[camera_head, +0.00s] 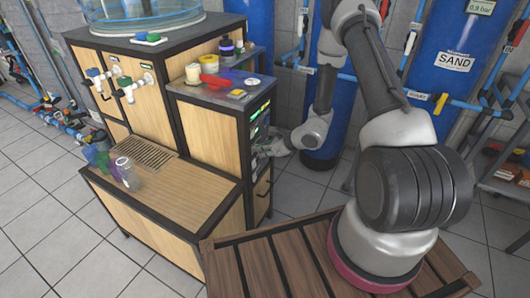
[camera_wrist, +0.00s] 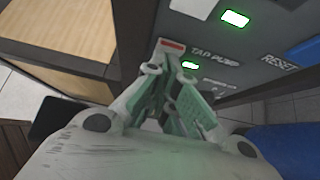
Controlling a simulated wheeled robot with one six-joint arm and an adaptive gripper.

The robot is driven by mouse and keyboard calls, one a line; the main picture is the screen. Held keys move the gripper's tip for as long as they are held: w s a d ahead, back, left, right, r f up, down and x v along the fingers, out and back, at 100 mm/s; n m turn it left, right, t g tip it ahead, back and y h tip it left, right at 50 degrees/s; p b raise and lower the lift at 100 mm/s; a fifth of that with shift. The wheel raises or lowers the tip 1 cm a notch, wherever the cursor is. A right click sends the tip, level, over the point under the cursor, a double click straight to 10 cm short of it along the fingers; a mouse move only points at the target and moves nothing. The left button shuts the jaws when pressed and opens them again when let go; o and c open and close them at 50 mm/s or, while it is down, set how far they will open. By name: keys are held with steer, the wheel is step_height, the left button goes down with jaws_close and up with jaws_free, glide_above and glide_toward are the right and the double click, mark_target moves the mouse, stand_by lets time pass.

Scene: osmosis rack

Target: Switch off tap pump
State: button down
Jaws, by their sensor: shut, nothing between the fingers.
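In the wrist view the dark control panel (camera_wrist: 215,62) bears a "TAP PUMP" label (camera_wrist: 215,56). A small lit green lamp (camera_wrist: 189,65) shows just left of and below the label. The tap pump switch itself cannot be made out; my fingers cover that part of the panel. My gripper (camera_wrist: 172,72) is shut and empty, its fingertips at the panel beside the lamp and label. I cannot tell whether they touch it. In the head view my gripper (camera_head: 272,148) is at the side of the wooden cabinet (camera_head: 215,130), by its panel.
Another lit green lamp (camera_wrist: 235,18) and a "RESET" label (camera_wrist: 279,62) are on the panel. A blue part (camera_wrist: 305,50) is at the right. Bottles and a red item (camera_head: 215,80) stand on the cabinet. A blue sand tank (camera_head: 450,60) stands behind my arm.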

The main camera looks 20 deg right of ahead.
steer(key=shift+a, duration=0.1)
steer(key=shift+w+a+r, duration=0.2)
steer(key=shift+w, duration=0.05)
steer(key=shift+r, duration=0.1)
steer(key=shift+r, duration=0.65)
steer(key=shift+d, duration=0.1)
